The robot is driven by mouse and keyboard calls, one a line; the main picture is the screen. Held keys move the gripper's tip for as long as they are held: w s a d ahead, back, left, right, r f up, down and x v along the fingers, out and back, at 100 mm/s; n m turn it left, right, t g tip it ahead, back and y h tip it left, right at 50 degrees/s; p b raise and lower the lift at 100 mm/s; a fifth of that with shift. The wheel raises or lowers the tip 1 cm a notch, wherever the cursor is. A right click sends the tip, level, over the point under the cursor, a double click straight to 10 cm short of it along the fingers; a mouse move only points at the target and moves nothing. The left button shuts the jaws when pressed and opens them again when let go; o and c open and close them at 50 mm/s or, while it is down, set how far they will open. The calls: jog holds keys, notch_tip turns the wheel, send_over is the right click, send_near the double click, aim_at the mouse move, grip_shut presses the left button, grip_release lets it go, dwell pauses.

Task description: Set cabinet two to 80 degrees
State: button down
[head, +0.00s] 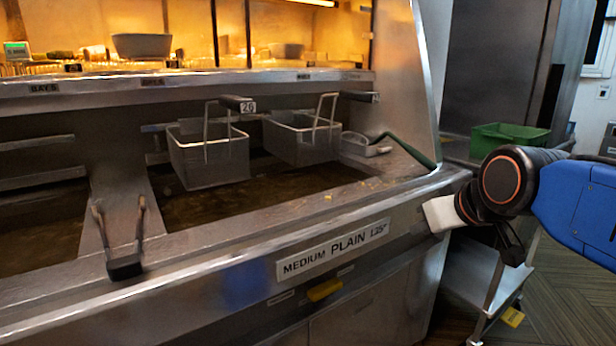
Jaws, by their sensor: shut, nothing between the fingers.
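A warm-lit heated cabinet (180,28) runs along the top of the range, with food pans inside. A small box with a green display (17,50) stands at its left end; its reading is too small to make out. No marking for cabinet two is legible, and I see no temperature control that I can identify. My gripper (440,214), a pale block at the end of my arm, is at the right, beside the range's front right corner. It looks shut and empty, and apart from the display.
Two wire fry baskets (208,160) (300,140) hang over the oil vat. A green bin (508,140) sits on a steel cart at right. Floor shows at the lower right.

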jog(key=s+d+f+m+g+h, duration=0.1)
jog(key=s+d+f+g, duration=0.1)
jog(key=s+f, duration=0.6)
jog(key=s+d+f+m+g+h, duration=0.1)
jog(key=s+d+f, duration=0.3)
jog(key=s+f, duration=0.4)
jog(key=shift+f+m+g, duration=0.6)
jog(key=shift+f+g, duration=0.15)
jog(key=shift+g, duration=0.05)
jog(key=shift+d, duration=0.1)
dwell(0.3)
